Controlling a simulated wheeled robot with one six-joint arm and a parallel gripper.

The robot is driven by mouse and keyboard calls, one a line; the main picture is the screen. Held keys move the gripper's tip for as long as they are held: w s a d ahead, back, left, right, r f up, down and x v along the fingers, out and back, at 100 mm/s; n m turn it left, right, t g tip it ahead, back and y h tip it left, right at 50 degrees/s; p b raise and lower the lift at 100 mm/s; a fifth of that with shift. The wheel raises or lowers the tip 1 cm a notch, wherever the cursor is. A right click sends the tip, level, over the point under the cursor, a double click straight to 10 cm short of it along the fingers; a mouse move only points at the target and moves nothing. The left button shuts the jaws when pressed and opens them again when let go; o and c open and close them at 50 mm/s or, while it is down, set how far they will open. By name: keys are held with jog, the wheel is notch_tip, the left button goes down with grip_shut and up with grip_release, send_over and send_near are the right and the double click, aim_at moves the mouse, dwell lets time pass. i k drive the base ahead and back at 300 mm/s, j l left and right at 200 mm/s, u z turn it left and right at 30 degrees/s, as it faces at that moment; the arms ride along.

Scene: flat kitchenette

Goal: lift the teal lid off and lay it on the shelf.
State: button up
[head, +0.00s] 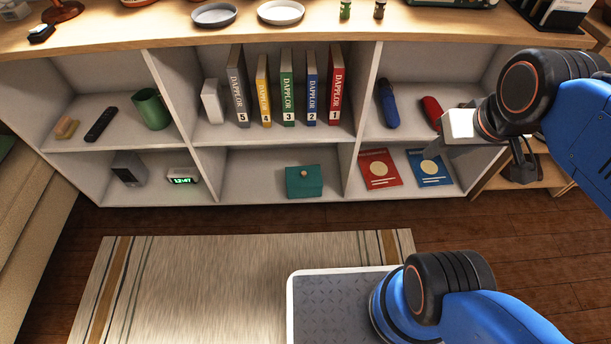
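A small teal box with a teal lid (304,174) sits in the lower middle compartment of the shelf unit. A small tan knob (304,172) shows near the top of the lid. The lid appears to be on the box; the seam between them is hard to make out. My gripper (432,156) is at the right, in front of the right-hand compartments and well to the right of the box. It is seen small and partly blends with the shelf, so its fingers are not clear. Nothing is seen held in it.
The lower middle shelf (250,187) is bare left of the box. Upright dividers (350,165) flank that compartment. Books (287,90) stand above; red and blue booklets (380,169) lie to the right. A digital clock (183,179) is to the left. A striped rug (240,280) lies in front.

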aim_at(307, 176)
jog(key=k+j+u, duration=0.15)
jog(key=j, duration=0.75)
jog(key=k+j+u, duration=0.15)
jog(key=j, duration=0.75)
jog(key=j+u, duration=0.15)
jog(key=j, duration=0.75)
